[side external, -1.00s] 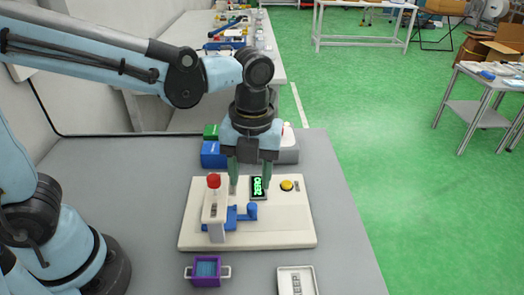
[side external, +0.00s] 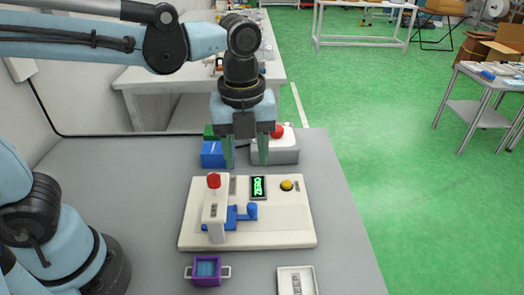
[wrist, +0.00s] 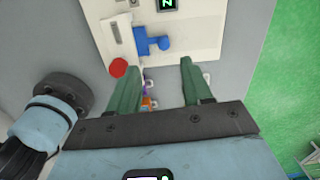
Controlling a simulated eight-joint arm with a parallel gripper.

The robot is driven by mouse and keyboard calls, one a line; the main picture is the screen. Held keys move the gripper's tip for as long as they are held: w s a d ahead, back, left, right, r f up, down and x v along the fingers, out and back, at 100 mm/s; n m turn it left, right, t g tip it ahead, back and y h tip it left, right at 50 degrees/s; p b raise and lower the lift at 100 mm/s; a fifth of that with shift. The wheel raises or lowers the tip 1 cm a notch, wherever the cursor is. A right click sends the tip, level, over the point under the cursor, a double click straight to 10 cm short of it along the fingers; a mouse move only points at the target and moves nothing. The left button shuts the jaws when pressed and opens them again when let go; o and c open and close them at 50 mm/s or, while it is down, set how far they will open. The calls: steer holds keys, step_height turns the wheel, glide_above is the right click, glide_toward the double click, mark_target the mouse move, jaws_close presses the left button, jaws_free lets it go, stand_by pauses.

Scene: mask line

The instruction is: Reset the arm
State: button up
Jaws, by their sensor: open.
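My gripper (side external: 246,162) is open and empty, with its two green fingers pointing down. In the side view it hangs above the back part of the cream fixture board (side external: 285,237). The fingers also show apart in the wrist view (wrist: 158,75), with nothing between them touching. The board carries a post with a red knob (side external: 214,181), a blue lever piece (side external: 252,212), a small green-lit display (side external: 258,187) and a yellow button (side external: 287,185). The red knob also shows in the wrist view (wrist: 118,68).
A purple box with handles (side external: 206,283) and a white tray (side external: 284,286) are at the front of the grey table (side external: 345,255). Behind the board are a blue bin (side external: 213,158), a green bin (side external: 210,132) and a grey box with a red button (side external: 287,152).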

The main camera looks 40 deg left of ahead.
steer(key=a+n+t, duration=0.1)
steer(key=a+n, duration=0.1)
steer(key=n, duration=0.2)
steer(key=a+n+t, duration=0.1)
steer(key=n, duration=0.3)
steer(key=a+n+t, duration=0.1)
steer(key=a+n, duration=0.1)
steer(key=n, duration=0.2)
steer(key=shift+s+a+f+h, duration=0.35)
steer(key=shift+h, duration=0.05)
steer(key=s+a+f+n+t, duration=0.1)
steer(key=a+n+t, duration=0.2)
steer(key=n, duration=1.1)
steer(key=a, duration=0.2)
steer(key=shift+s+a+f+t+y, duration=0.15)
steer(key=shift+a+f+t+y, duration=0.15)
steer(key=shift+a+t, duration=0.1)
